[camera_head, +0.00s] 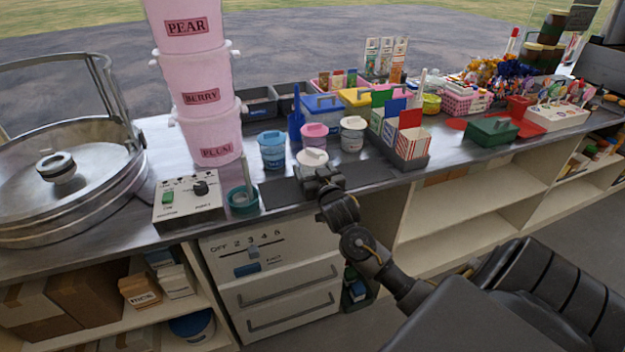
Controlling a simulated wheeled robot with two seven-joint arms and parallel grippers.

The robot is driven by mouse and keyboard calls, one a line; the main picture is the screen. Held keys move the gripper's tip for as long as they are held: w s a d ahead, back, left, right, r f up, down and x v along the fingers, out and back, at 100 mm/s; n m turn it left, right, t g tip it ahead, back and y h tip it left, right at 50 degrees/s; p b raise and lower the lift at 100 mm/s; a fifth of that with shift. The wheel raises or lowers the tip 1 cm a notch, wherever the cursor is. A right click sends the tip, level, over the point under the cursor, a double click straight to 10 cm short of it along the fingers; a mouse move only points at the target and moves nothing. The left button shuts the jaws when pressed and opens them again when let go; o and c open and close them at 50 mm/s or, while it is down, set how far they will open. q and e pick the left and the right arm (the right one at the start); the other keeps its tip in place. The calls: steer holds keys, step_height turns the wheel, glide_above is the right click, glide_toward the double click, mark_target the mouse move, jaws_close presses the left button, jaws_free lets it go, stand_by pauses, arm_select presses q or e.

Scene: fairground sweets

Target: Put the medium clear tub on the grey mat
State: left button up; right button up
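A dark grey mat (368,174) lies along the counter's front edge. A tub with a white lid (312,157) stands at the mat, directly behind my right gripper (318,178); its lower part is hidden by the gripper. The gripper is at the tub's front side, and its fingers are too small and dark to tell whether they grip it. Just behind are a blue tub (272,150), a pink-lidded tub (314,137) and another pale-lidded tub (352,134). I cannot tell which one is the medium clear tub. My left gripper is not in view.
A control box (187,203) and a teal tape roll (242,200) stand to the left. Stacked pink buckets (208,138) rise behind them. A dark tray with striped boxes (402,150) stands to the right. The mat's right part is bare.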

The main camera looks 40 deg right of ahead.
steer(key=shift+f, duration=0.4)
steer(key=o, duration=0.6)
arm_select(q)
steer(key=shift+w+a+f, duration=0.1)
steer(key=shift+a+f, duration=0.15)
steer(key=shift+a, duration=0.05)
arm_select(e)
steer(key=shift+o, duration=0.2)
arm_select(q)
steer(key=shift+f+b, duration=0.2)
steer(key=shift+b, duration=0.2)
arm_select(e)
steer(key=v, duration=1.2)
steer(key=shift+d+f, duration=0.1)
steer(key=shift+d, duration=0.1)
